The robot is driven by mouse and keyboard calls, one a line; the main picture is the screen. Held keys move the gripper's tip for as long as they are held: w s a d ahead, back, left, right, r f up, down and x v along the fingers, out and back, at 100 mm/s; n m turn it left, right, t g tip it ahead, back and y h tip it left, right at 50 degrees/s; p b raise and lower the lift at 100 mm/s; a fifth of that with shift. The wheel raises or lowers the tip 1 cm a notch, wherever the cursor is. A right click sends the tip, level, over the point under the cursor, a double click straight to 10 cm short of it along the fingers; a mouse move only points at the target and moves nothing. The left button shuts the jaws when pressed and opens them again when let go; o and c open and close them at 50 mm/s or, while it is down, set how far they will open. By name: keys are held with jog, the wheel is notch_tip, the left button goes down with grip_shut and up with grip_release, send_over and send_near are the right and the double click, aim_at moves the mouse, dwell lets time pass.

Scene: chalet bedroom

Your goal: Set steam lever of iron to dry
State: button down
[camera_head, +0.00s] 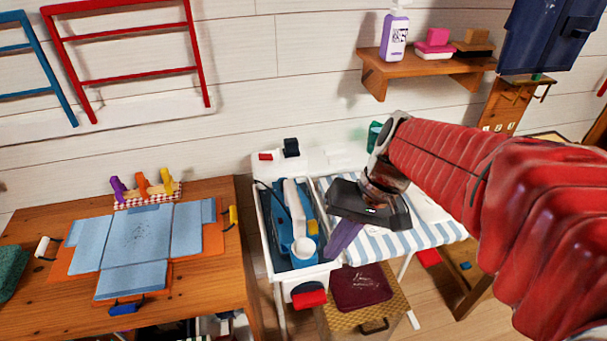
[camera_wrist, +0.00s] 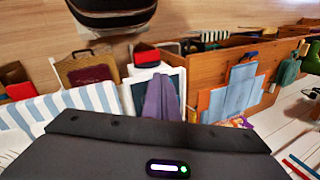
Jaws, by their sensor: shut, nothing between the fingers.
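The iron (camera_head: 294,215), white and blue with a round white end, lies in a white-framed tray (camera_head: 262,215) at the left of the striped ironing board. A small yellow part shows at its right side; I cannot tell whether this is the steam lever, nor its setting. My gripper (camera_head: 331,255) has a dark body and purple fingers, shut and empty, pointing down-left just right of the iron's front end. Contact cannot be told. In the wrist view my gripper (camera_wrist: 160,78) covers part of the tray, and the iron cannot be made out.
The striped ironing board (camera_head: 415,238) lies under and right of my gripper. A wooden table (camera_head: 215,290) with folded blue cloth (camera_head: 138,240) stands at the left. A woven box with a dark red top (camera_head: 360,287) stands below. A wall shelf (camera_head: 425,69) holds a soap bottle (camera_head: 395,35).

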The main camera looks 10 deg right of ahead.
jog(key=w+f+y, duration=0.1)
jog(key=y, duration=0.1)
jog(key=m+t+y, duration=0.4)
jog(key=m+y, duration=0.3)
jog(key=y, duration=0.2)
send_near(313, 227)
jog(key=w+d, duration=0.2)
jog(key=d, duration=0.1)
jog(key=shift+w+d+f, duration=0.3)
jog(key=shift+w+f, duration=0.05)
jog(key=shift+n, duration=0.3)
jog(key=shift+x, duration=5.05)
jog(key=shift+a+r, duration=0.1)
jog(key=shift+r, duration=0.05)
jog(key=shift+w, duration=0.1)
